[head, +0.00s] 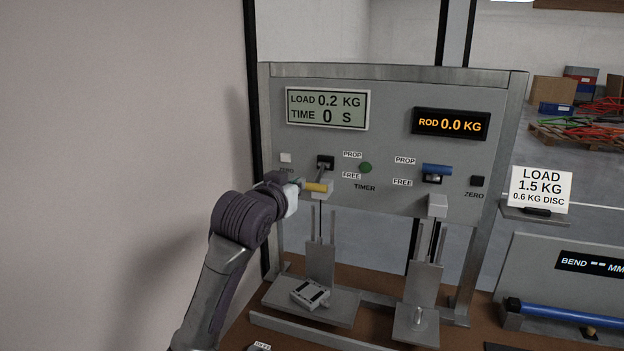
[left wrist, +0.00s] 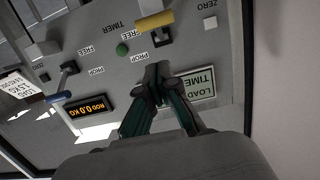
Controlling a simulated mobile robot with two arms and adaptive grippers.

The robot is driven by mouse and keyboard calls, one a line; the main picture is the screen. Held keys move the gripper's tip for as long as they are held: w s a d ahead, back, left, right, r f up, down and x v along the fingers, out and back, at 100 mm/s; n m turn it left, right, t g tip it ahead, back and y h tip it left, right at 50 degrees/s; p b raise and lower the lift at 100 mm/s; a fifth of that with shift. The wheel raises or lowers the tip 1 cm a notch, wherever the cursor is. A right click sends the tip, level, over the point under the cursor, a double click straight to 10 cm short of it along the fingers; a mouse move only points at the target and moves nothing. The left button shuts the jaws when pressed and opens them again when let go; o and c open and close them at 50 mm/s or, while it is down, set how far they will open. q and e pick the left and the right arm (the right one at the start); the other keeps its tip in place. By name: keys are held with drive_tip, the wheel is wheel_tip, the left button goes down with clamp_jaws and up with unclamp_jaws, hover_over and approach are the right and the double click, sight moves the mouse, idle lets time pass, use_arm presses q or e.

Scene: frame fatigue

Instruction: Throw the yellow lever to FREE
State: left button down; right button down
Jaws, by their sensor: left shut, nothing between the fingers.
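The yellow lever (head: 316,187) is on the grey panel (head: 400,105), its stem slanting down from a dark slot and its handle level with or below the FREE label (head: 351,175). In the left wrist view, which is upside down, the yellow handle (left wrist: 153,22) lies on the FREE side, away from PROP. My left gripper (head: 299,184) is shut and empty, close to the handle's left end in the head view. In the left wrist view the closed fingertips (left wrist: 158,72) appear apart from the handle. Contact cannot be told from the head view. My right gripper is not in view.
A blue lever (head: 437,169) sits by PROP on the panel's right. A green TIMER button (head: 365,167) is between the levers. The load display (head: 327,108) reads 0.2 KG and 0 S. Metal stands (head: 417,325) are below. A plain wall (head: 120,130) closes off the left.

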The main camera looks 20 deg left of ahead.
use_arm(q)
drive_tip(key=r, duration=0.2)
drive_tip(key=p, duration=0.3)
approach(319, 176)
drive_tip(key=w+r, duration=0.4)
wheel_tip(319, 176, down, 5)
drive_tip(key=shift+w+r+p, duration=0.15)
drive_tip(key=shift+w+p, duration=0.05)
drive_tip(key=shift+p, duration=0.5)
